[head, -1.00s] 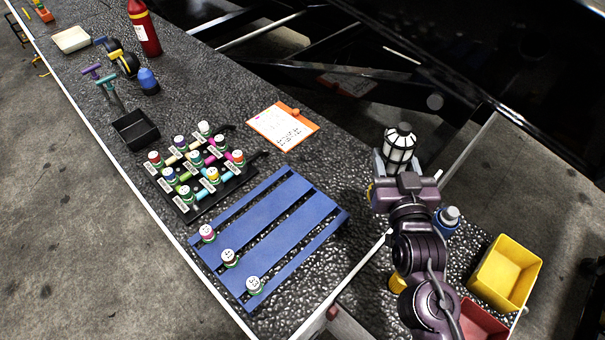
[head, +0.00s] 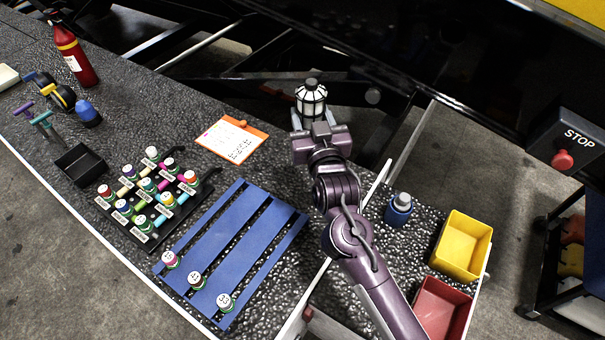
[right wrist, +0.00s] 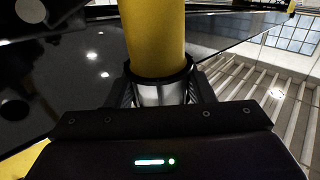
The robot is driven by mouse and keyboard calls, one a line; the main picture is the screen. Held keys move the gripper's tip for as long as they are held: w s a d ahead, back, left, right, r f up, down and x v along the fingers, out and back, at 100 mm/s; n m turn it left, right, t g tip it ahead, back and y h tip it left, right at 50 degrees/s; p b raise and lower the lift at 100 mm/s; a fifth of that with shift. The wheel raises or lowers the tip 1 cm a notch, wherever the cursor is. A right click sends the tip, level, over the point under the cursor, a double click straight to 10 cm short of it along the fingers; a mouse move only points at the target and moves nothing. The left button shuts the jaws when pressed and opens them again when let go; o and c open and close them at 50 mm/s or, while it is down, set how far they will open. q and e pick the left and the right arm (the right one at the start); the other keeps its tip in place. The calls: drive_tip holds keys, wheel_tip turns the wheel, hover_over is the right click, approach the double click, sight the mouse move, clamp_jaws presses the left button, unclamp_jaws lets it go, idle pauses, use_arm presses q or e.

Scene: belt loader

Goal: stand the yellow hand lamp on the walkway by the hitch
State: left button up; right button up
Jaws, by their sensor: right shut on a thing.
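The hand lamp (head: 311,99) shows its white lantern head with a dark cage and dark cap in the head view. My right gripper (head: 314,121) is shut on it, and my arm hides its lower part. In the right wrist view its yellow body (right wrist: 154,35) rises between the fingers of the gripper (right wrist: 163,93). The lamp appears roughly upright, at the far edge of the dark, rough walkway (head: 285,170). I cannot tell its height above the deck, nor make out the hitch for certain. My left gripper is out of view.
An orange clipboard (head: 232,140) lies left of the lamp. A blue slatted pallet (head: 225,238) and a bottle rack (head: 195,205) are nearer. A blue bottle (head: 400,210), yellow bin (head: 462,246) and red bin (head: 440,310) stand right. Dark machinery (head: 400,65) rises behind.

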wheel_tip(320, 180, down, 17)
drive_tip(key=b, duration=1.4)
drive_tip(key=shift+b, duration=0.4)
drive_tip(key=shift+f, duration=0.1)
drive_tip(key=shift+f, duration=0.1)
drive_tip(key=o, duration=1.1)
drive_tip(key=shift+f, duration=0.1)
